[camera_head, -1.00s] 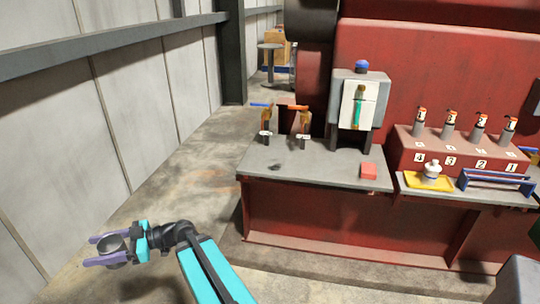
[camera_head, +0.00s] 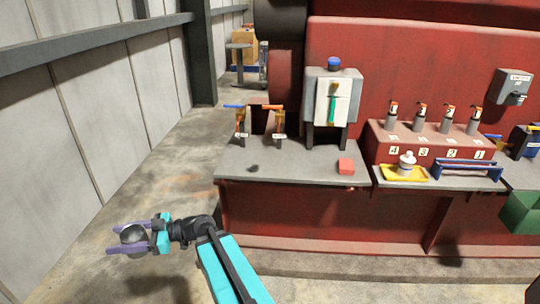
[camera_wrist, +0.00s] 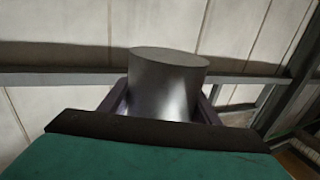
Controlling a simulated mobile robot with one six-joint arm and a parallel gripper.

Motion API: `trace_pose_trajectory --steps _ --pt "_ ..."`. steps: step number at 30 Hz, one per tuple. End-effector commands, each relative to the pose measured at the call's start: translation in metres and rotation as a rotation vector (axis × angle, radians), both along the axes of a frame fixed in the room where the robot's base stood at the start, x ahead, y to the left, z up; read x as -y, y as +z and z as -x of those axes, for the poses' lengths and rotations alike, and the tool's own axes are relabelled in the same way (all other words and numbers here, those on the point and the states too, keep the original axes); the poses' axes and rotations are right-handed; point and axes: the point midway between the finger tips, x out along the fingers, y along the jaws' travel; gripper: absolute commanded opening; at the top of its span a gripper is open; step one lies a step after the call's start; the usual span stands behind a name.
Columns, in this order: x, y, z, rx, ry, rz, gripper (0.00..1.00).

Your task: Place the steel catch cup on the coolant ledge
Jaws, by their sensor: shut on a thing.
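My gripper (camera_head: 134,240), with purple fingers, is at the lower left of the head view, over the concrete floor. It is shut on the steel catch cup (camera_head: 133,234), a dark grey metal cup. In the wrist view the cup (camera_wrist: 167,85) stands between the two fingers, its flat round end uppermost in the picture. The grey ledge (camera_head: 285,168) along the red engine is to the right of my gripper and apart from it; I take it for the coolant ledge.
A yellow tray (camera_head: 420,175) and blue rack (camera_head: 467,169) are farther right. The ledge's left front is mostly clear.

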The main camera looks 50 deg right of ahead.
Motion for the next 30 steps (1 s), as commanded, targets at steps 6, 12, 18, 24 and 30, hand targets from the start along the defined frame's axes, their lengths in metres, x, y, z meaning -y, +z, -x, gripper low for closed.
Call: trace_pose_trajectory --steps 6,12,18,24,30 --pt "-0.007 0.000 0.000 0.001 0.010 -0.001 0.32" --pt "-0.006 0.000 -0.002 0.001 0.003 0.000 0.32" --pt "0.026 0.000 -0.013 0.004 -0.081 0.003 0.32" --pt "0.097 0.001 -0.029 0.010 -0.251 0.008 0.32" --pt "0.183 0.002 -0.036 0.015 -0.449 0.012 0.32"
